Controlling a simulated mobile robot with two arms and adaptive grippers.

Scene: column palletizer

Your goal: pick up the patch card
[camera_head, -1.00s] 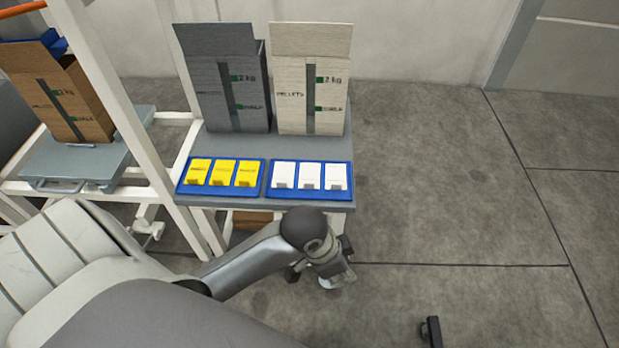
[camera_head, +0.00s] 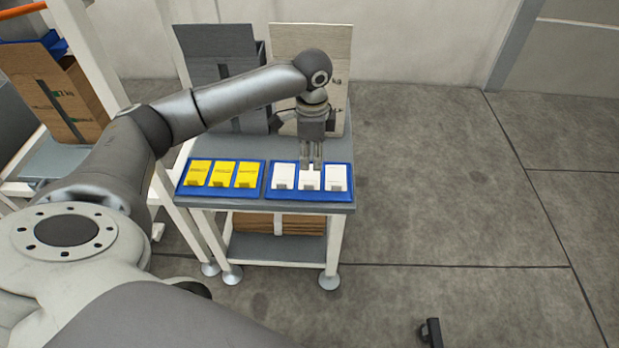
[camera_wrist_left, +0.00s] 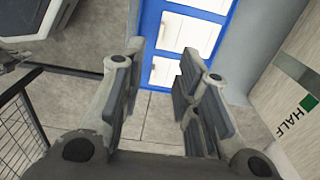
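Three white cards (camera_head: 284,172) stand in a blue tray (camera_head: 315,196) at the table's front right. Three yellow cards (camera_head: 222,173) with dark print stand in a second blue tray (camera_head: 191,190) to its left. I cannot tell which one is the patch card. My left gripper (camera_head: 311,165) points down above the middle white card (camera_head: 310,182). In the left wrist view its fingers (camera_wrist_left: 156,85) are apart with no card held between them; the white cards (camera_wrist_left: 190,30) show past them. A small dark piece at the bottom edge of the head view may belong to my right gripper (camera_head: 433,331).
A dark grey box (camera_head: 217,60) and a pale box (camera_head: 335,40) stand open behind the trays, partly hidden by my left arm. A brown box (camera_head: 65,100) stands on a platform at the left. A white post rises left of the table (camera_head: 250,206). The floor at the right is clear.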

